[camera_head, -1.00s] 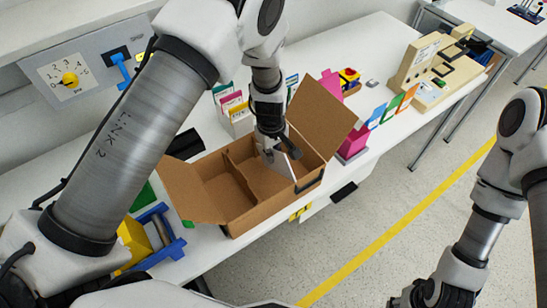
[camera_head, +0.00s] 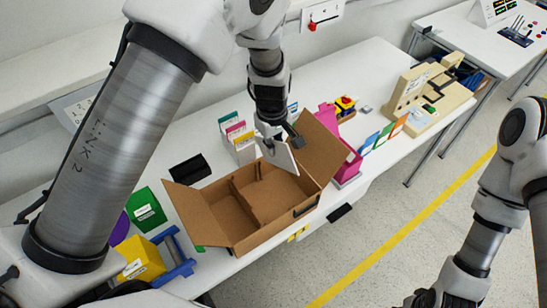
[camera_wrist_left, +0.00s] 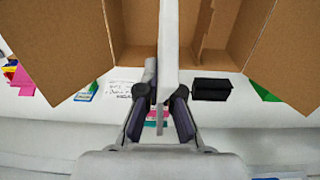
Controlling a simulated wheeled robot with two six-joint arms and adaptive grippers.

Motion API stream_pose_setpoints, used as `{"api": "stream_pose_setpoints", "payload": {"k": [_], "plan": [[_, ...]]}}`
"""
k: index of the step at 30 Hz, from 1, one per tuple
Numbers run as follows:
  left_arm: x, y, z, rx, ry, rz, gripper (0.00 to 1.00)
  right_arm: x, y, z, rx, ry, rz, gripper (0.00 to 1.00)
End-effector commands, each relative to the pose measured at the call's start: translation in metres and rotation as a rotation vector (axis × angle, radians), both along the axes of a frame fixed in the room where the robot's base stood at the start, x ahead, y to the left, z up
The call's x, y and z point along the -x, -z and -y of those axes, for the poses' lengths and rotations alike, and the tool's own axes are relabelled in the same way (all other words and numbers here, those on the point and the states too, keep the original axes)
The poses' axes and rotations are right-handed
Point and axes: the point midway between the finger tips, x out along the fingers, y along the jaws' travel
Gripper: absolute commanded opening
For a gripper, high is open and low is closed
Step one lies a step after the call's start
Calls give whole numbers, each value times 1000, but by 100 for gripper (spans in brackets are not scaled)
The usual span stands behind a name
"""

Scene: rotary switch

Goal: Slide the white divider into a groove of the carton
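The brown carton (camera_head: 262,234) stands open on the table, its flaps spread and a cardboard partition (camera_head: 244,198) inside. My left gripper (camera_head: 278,140) is shut on the white divider (camera_head: 282,158), above the carton's back right part, near the right flap. In the left wrist view the divider (camera_wrist_left: 168,45) is a thin upright strip seen edge-on between the fingers (camera_wrist_left: 160,105), reaching across the carton's near wall in that picture. Whether it touches the carton I cannot tell. The grooves are not clearly visible. My right gripper (camera_head: 425,299) shows only partly at the bottom edge.
A black box (camera_head: 190,168), green box (camera_head: 146,207), yellow box (camera_head: 140,258) and blue frame (camera_head: 176,254) lie left of the carton. Colored files (camera_head: 238,135) stand behind it. A pink holder (camera_head: 346,165) is close to the right flap.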

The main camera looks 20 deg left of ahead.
Motion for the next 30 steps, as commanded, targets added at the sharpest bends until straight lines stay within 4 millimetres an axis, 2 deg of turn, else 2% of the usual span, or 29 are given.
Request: {"api": "stream_pose_setpoints", "payload": {"k": [5, 11, 14, 17, 20, 21, 24, 27, 30], "plan": [[0, -9, 0, 0, 0, -1, 0, 0, 1, 0, 0, 0, 0, 40], [0, -9, 0, 0, 0, -1, 0, 0, 1, 0, 0, 0, 1, 40], [1, -2, 0, 0, 0, -4, 0, 0, 1, 0, 0, 0, 1, 40], [2, 21, 0, 0, 0, -8, 0, 0, 1, 0, 0, 0, 1, 40], [2, 56, 0, 0, 0, -6, 0, 0, 9, 0, 0, 0, 1, 40], [1, 76, 0, 0, 0, -4, 0, -1, 25, 0, 0, 0, 1, 40], [1, 109, 0, 0, -1, -3, 0, 0, 54, 0, 0, 0, 0, 40], [0, 126, 0, 0, -1, 0, 0, 0, 66, 0, 0, 0, 0, 40], [0, 133, 0, 0, -1, 0, 0, 0, 71, 0, 0, 0, 1, 40]]}}
